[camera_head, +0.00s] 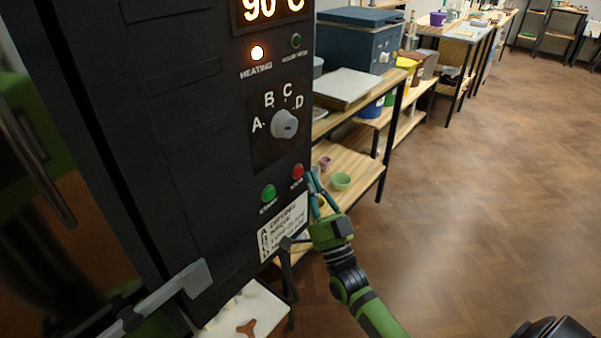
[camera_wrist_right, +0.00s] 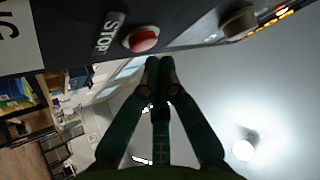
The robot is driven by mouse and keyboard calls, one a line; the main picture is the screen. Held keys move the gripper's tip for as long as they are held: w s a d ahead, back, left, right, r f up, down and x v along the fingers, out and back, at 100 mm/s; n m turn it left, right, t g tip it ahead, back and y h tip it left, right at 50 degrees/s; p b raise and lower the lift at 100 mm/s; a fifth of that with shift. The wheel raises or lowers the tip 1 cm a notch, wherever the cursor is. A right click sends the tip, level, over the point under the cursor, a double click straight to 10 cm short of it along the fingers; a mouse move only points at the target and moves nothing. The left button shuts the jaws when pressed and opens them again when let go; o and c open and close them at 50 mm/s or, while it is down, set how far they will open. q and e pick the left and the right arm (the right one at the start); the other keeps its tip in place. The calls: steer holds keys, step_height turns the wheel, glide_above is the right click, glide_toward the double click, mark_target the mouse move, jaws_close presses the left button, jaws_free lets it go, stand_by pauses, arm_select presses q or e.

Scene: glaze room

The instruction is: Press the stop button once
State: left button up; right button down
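The red stop button (camera_head: 297,171) sits on the dark front panel of the kiln, right of the green start button (camera_head: 268,193). In the right wrist view the red button (camera_wrist_right: 143,40) is beside the word STOP. My right gripper (camera_head: 313,174) is just right of the red button in the head view. In the wrist view its fingertips (camera_wrist_right: 158,63) are together, empty, and close to the button, with a small gap in the picture. I cannot tell whether they touch the panel. My left gripper is not in view.
Above the buttons are a selector dial (camera_head: 284,124), a lit heating lamp (camera_head: 257,53) and a 90 °C display (camera_head: 268,12). A grey latch handle (camera_head: 190,279) sticks out low on the left. A wooden shelf (camera_head: 352,165) stands right of the kiln; the floor beyond is clear.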

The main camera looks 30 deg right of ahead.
steer(key=shift+w+a, duration=0.15)
steer(key=shift+w, duration=0.2)
steer(key=shift+w+a, duration=0.15)
steer(key=shift+w, duration=0.2)
stand_by(0.7)
steer(key=shift+s, duration=0.1)
steer(key=shift+s+d, duration=0.35)
steer(key=shift+s, duration=0.35)
steer(key=shift+s+d+p, duration=0.3)
steer(key=shift+s+p, duration=0.05)
steer(key=shift+s, duration=0.4)
steer(key=shift+s+d+p, duration=0.3)
steer(key=shift+s+d, duration=0.05)
steer(key=shift+s, duration=0.45)
steer(key=shift+s+d+p, duration=0.3)
steer(key=shift+s+p, duration=0.05)
steer(key=shift+s, duration=0.4)
